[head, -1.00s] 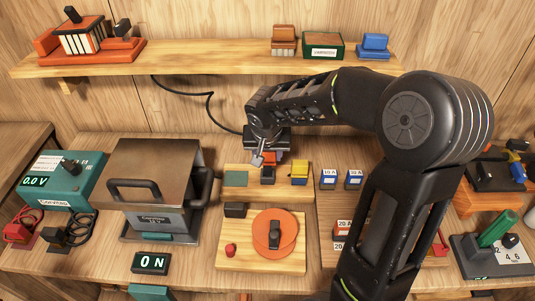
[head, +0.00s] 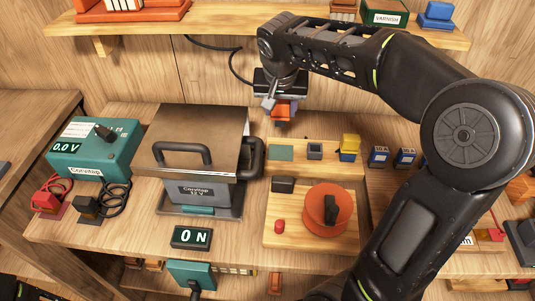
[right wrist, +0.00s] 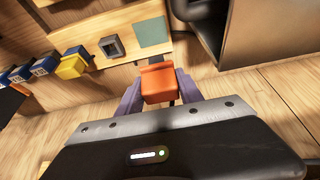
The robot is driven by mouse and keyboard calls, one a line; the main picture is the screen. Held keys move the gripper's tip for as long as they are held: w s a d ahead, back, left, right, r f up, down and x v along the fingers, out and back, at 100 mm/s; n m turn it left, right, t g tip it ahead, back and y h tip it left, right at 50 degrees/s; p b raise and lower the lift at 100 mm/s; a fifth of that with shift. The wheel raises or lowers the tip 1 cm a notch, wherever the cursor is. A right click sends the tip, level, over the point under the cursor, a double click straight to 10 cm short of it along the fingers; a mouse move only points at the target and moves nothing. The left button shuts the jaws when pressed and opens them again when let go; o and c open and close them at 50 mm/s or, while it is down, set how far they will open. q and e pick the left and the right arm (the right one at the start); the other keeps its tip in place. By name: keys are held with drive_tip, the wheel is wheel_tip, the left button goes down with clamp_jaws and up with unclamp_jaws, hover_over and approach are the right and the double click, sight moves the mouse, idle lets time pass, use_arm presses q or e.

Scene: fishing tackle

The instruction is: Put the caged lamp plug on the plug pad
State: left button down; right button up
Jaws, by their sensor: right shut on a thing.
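The caged lamp plug, an orange block (head: 284,110), is held in my right gripper (head: 281,101) above the work surface. In the right wrist view the orange plug (right wrist: 160,84) sits between the two fingers (right wrist: 160,92). The plug pad appears to be the flat green square (head: 281,153) on the wooden ledge; it also shows in the right wrist view (right wrist: 153,32), empty. In the head view the plug appears above and behind the pad, apart from it. My left gripper is not in view.
A grey square socket (head: 315,151) and a yellow-and-blue plug (head: 348,147) stand to the pad's right. A steel-lidded box (head: 205,150) with handles stands close on its left. In front is a board with an orange disc (head: 320,228) and knob. A shelf (head: 240,32) runs above.

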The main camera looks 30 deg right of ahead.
sight(282, 125)
drive_tip(key=shift+s+d, duration=0.25)
drive_tip(key=shift+d, duration=0.05)
drive_tip(key=shift+w+a, duration=0.1)
drive_tip(key=shift+f, duration=3.15)
drive_tip(key=shift+f, duration=1.9)
